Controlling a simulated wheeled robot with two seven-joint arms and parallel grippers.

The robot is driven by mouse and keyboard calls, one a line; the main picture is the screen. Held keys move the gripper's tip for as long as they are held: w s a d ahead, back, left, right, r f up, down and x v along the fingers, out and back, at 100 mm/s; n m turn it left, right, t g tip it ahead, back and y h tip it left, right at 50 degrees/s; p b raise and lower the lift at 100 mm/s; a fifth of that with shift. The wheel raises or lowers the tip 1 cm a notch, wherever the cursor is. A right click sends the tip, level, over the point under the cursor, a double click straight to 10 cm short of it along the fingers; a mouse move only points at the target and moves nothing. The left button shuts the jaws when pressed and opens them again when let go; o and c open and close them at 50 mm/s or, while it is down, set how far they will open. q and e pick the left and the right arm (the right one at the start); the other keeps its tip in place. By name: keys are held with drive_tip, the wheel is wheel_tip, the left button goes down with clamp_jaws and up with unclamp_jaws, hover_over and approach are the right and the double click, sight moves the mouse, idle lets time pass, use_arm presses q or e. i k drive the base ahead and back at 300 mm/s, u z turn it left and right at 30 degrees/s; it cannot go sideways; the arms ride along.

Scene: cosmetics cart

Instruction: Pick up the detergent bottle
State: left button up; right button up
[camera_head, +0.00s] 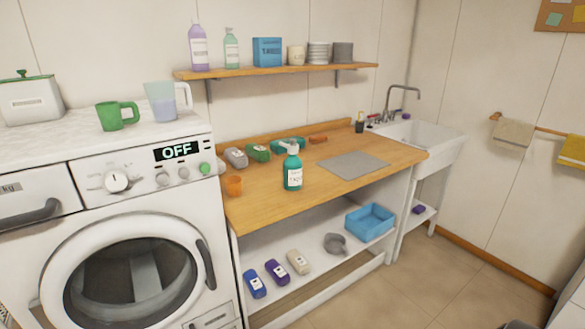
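A teal bottle (293,176) with a pale top and a white label stands upright on the wooden counter (262,205), near its front edge. Its label is too small to read. Two other labelled bottles stand on the wall shelf: a purple one (198,50) and a pale green one (231,50). I cannot tell from the labels which is detergent. Neither of my grippers is in view.
A washing machine (225,292) stands left, a sink (425,135) right. A blue bin (369,221) and several packs lie on the lower shelf.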

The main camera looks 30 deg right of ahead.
sight(292, 165)
drive_tip(key=k, duration=1.35)
drive_tip(key=z, duration=0.5)
drive_tip(key=i, duration=0.6)
drive_tip(key=z, duration=1.25)
drive_tip(key=i, duration=1.7)
drive_tip(key=u, duration=0.2)
